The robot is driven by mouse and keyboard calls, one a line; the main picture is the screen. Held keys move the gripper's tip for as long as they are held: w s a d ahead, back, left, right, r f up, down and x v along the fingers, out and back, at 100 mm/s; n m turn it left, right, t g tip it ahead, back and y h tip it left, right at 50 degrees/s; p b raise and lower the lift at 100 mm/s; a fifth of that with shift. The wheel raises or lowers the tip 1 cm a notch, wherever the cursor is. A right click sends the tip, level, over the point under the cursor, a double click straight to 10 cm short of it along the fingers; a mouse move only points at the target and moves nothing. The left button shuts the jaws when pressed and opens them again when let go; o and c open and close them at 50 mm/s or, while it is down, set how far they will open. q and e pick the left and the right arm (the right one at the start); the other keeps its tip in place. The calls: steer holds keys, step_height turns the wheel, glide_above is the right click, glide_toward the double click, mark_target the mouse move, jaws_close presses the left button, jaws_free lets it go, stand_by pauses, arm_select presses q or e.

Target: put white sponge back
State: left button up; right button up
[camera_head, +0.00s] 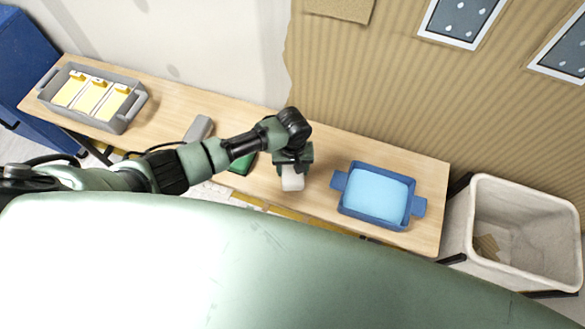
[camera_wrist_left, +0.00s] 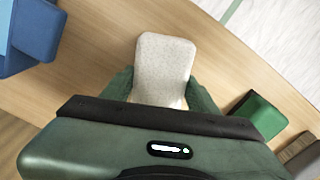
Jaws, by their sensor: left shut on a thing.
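The white sponge (camera_head: 292,181) is held in my left gripper (camera_head: 291,169), over the middle of the wooden table in the head view. In the left wrist view the white sponge (camera_wrist_left: 163,70) is a pale rounded block between the fingers of my left gripper (camera_wrist_left: 160,95), which is shut on it. Whether the sponge touches the table is hard to tell. My right gripper is not in view.
A blue tray (camera_head: 415,207) with light blue contents stands right of my left gripper. A green block (camera_wrist_left: 258,115) and a grey block (camera_head: 198,128) lie to its left. A grey tray (camera_head: 122,122) with yellow-and-white items is at far left. A white bin (camera_head: 480,215) stands beyond the table's right end.

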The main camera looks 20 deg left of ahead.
arm_select(q)
steer(key=o, duration=1.4)
step_height(320, 180, up, 12)
steer(key=p, duration=0.1)
